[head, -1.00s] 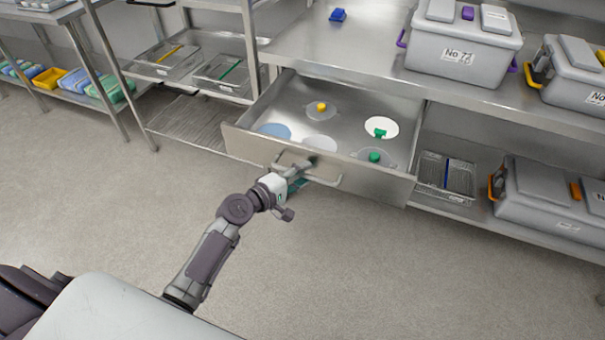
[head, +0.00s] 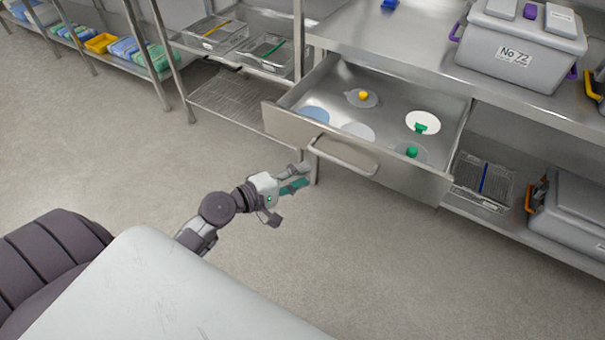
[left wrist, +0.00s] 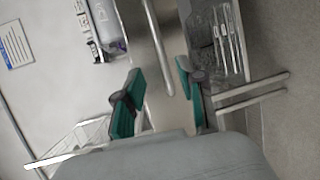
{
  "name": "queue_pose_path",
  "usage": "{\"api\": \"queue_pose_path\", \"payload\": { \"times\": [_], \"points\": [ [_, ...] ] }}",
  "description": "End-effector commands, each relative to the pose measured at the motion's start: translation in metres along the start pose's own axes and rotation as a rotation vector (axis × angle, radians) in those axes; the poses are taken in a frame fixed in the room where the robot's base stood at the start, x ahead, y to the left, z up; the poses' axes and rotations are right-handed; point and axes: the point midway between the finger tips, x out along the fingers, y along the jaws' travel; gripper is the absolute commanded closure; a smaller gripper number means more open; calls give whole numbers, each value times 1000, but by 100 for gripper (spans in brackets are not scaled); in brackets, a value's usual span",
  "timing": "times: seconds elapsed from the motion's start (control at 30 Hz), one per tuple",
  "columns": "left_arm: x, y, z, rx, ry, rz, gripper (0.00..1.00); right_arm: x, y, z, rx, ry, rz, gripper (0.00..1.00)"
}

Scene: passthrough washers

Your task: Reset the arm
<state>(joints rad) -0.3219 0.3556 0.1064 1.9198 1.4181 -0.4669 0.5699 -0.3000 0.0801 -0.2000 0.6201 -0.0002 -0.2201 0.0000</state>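My left gripper (head: 301,178) is in front of the open drawer (head: 408,178), in the head view, to the left of its handle (head: 343,155) and apart from it. In the left wrist view its two teal fingers (left wrist: 160,98) stand apart with nothing between them, so it is open and empty. A metal bar shows beyond the fingers there; I cannot tell for certain whether it is the drawer handle. My right gripper is not in view.
The drawer holds several round discs, one with a yellow knob (head: 363,95) and one with a green knob (head: 412,152). A grey box (head: 520,45) stands on the steel counter above. Wire-basket shelves (head: 215,35) are at the left. The floor in front is clear.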

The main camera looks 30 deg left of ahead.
Motion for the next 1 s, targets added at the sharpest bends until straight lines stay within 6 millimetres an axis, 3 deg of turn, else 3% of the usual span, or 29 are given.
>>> {"api": "queue_pose_path", "payload": {
  "times": [0.3, 0.37, 0.43, 0.57, 0.73, 0.87, 1.0],
  "points": [
    [1, -2, -1, 2, 3, -5, 61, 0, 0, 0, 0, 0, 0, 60],
    [1, -12, -3, 13, 12, -24, 61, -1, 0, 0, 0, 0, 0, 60],
    [2, -35, -8, 41, 34, -73, 61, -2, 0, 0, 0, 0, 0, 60],
    [-1, -114, -17, 152, 80, -245, 61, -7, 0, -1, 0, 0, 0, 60],
    [-28, -242, -10, 370, 66, -538, 61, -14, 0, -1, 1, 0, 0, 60],
    [-68, -331, 13, 560, -28, -753, 61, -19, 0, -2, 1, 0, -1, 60],
    [-125, -414, 52, 781, -215, -954, 61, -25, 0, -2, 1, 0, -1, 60]
  ]
}}
